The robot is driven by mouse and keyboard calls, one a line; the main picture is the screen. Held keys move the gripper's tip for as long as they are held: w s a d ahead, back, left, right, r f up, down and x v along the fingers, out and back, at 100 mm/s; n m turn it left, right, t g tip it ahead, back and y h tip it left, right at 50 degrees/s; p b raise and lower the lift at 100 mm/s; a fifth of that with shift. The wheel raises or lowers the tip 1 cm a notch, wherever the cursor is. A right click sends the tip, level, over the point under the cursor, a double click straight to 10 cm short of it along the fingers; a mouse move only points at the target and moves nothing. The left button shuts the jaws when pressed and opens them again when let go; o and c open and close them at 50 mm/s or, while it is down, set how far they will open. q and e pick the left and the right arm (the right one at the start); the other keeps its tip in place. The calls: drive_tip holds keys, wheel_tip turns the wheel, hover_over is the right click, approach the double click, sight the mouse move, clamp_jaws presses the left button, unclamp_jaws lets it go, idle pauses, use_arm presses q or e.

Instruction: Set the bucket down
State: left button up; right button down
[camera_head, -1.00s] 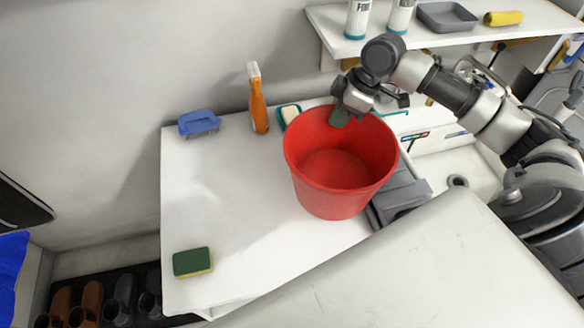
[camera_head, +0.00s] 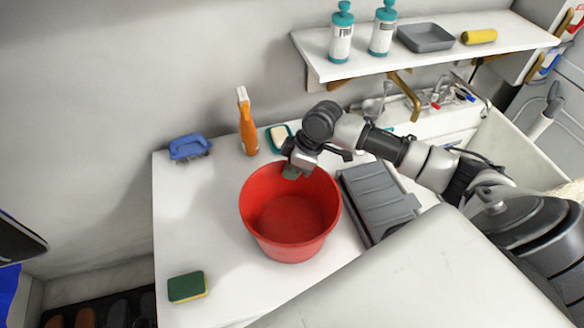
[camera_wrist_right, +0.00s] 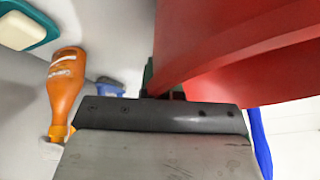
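The red bucket (camera_head: 290,218) is upright and empty over the white table (camera_head: 190,225) in the head view. I cannot tell whether its base touches the table top. My right gripper (camera_head: 292,172) is at the bucket's far rim, with a finger inside the wall, and looks shut on it. In the right wrist view the bucket's red wall (camera_wrist_right: 240,50) fills the upper right, against the gripper (camera_wrist_right: 160,85). My left gripper is not in view.
A grey tray (camera_head: 378,200) lies right of the bucket. A shelf (camera_head: 440,57) with bottles is above.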

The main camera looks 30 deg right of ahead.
drive_tip(key=c, duration=1.4)
unclamp_jaws()
drive_tip(key=shift+o, duration=0.2)
drive_tip(key=v, duration=1.2)
